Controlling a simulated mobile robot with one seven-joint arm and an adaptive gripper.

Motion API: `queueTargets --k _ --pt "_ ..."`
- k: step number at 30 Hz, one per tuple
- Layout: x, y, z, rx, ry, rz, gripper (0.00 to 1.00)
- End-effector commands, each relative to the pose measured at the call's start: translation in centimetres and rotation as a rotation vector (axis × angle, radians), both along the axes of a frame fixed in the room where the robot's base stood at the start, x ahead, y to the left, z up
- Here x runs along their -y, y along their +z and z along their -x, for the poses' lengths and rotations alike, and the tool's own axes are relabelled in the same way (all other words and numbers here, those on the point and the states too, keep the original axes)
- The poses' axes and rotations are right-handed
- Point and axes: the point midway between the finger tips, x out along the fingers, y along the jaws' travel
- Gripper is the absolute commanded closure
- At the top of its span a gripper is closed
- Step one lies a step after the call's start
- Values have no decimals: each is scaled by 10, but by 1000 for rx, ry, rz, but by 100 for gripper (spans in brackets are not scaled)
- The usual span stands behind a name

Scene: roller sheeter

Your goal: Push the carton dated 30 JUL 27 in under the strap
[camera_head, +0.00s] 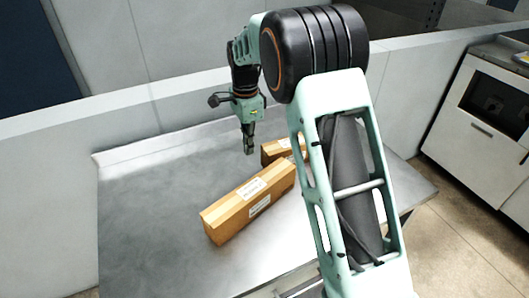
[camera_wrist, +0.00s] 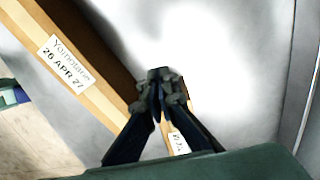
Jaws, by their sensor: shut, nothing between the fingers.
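A long brown carton (camera_head: 225,222) lies across the metal table. In the wrist view this carton (camera_wrist: 100,62) bears a label (camera_wrist: 64,62) reading "Yomolane 26 APR 27". A second carton (camera_head: 271,152) stands behind it, partly hidden by my arm. In the wrist view my fingers cover most of the second carton, and only part of its label (camera_wrist: 179,143) shows; I cannot read its date. My gripper (camera_head: 249,151) is shut and empty, pointing down just left of the second carton. It also shows in the wrist view (camera_wrist: 160,74). I cannot make out a strap in either view.
The metal table (camera_head: 140,215) is clear to the left of the cartons. A low raised edge (camera_head: 150,148) runs along its back, before a pale wall panel (camera_head: 60,150). A white cabinet (camera_head: 480,125) stands apart at the right.

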Motion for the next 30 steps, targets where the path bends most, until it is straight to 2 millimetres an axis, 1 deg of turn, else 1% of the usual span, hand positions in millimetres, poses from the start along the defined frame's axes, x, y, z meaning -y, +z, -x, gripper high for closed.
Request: queueTargets --k 5,9,14,18,21,25,30 --pt "1 -30 1 -3 0 0 100" --pt "1 -61 1 -3 0 1 100" --pt "0 -94 1 -3 1 0 100" --pt "21 -91 -9 4 -3 -2 100" --pt "30 -92 -13 2 -1 -2 100" --pt "36 -93 -15 1 0 -2 100" --pt "37 -93 -16 2 1 -2 100"
